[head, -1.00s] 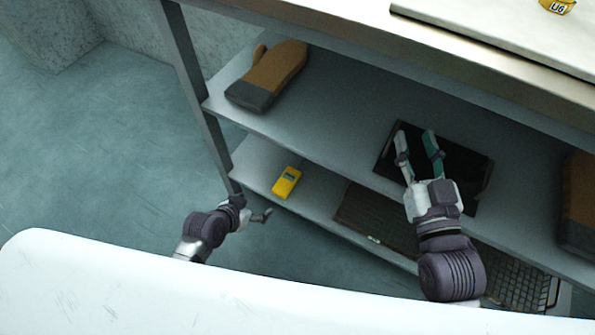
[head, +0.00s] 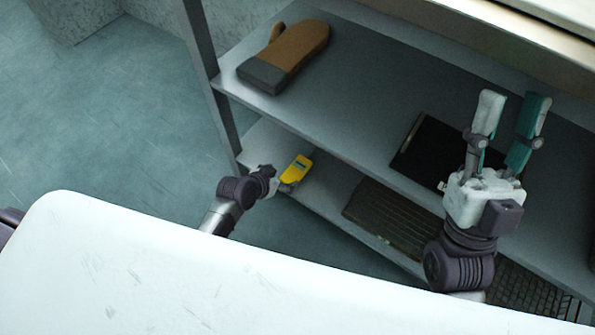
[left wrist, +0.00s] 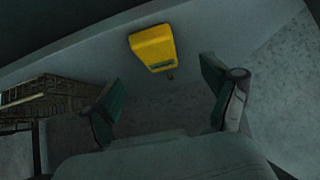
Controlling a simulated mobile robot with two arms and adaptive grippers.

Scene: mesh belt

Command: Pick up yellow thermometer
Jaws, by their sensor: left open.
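The yellow thermometer (head: 297,169) lies on the lower shelf near its left front end, with a small dark display on its face. In the left wrist view the thermometer (left wrist: 153,47) is ahead of the fingers, above the gap between them. My left gripper (head: 289,186) is at the shelf's front edge, close to the thermometer; its fingers are partly hidden in the head view. In the left wrist view the left gripper (left wrist: 165,97) is open with nothing between its fingers. My right gripper (head: 516,120) is open and empty, raised in front of the upper shelf.
A brown and grey oven mitt (head: 287,55) lies on the upper shelf (head: 340,95), with a black flat tray (head: 425,150) further right. A dark wire rack (head: 385,215) is right of the thermometer on the lower shelf (head: 325,200). A metal post (head: 207,80) stands at the left end.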

